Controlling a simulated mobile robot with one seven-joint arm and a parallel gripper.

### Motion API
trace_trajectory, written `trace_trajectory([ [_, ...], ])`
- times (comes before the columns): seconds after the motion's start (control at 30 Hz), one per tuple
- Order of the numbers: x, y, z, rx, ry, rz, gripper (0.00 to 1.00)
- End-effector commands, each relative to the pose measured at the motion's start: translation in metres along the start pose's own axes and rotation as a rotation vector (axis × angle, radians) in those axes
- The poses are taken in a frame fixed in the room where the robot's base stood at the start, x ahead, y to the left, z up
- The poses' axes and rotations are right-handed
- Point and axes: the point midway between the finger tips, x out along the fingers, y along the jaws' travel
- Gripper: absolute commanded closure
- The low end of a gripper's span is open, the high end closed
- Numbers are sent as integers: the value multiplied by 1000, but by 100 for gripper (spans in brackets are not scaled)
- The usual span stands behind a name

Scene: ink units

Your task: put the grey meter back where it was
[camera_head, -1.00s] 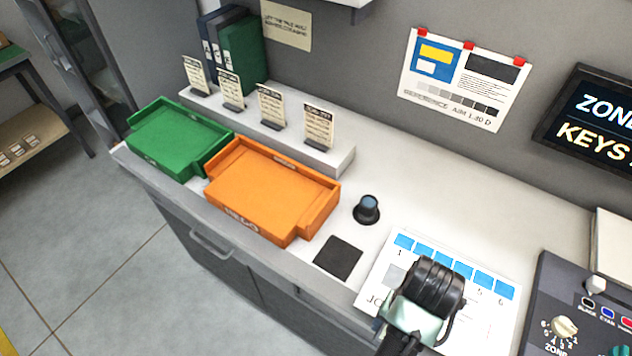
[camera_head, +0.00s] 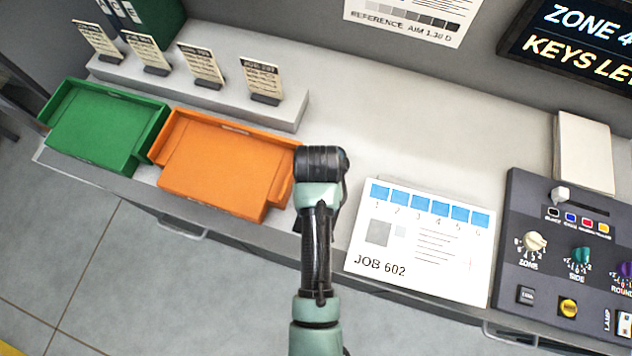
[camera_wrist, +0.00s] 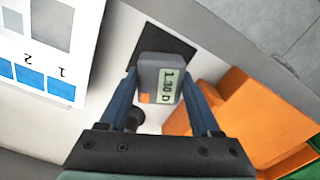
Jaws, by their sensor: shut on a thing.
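The grey meter (camera_wrist: 160,80) shows in the wrist view, a small grey block with a pale display reading "1.30 D". My gripper (camera_wrist: 159,88) is shut on it, one blue finger at each side. A dark square pad (camera_wrist: 166,43) lies on the counter just beyond the meter, partly covered by it in the picture. I cannot tell how high the meter is above the counter. In the head view, my arm hides the meter, the pad and the fingertips, just right of the orange tray (camera_head: 215,172).
A dark round object (camera_wrist: 135,117) stands by the left finger in the wrist view. The job sheet (camera_head: 405,262) lies to the right. Beyond it is a control console (camera_head: 515,215). A green tray (camera_head: 95,135) and a raised ledge with cards (camera_head: 225,95) are at left.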

Motion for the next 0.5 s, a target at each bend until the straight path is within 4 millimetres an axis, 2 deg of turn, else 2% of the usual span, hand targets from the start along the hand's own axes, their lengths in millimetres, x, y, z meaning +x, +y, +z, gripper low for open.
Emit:
trace_trajectory([
  [0.3, 39, 0, 0, 0, 0, 0, 96],
  [0.5, 43, 0, 0, 0, 2, 0, 96],
])
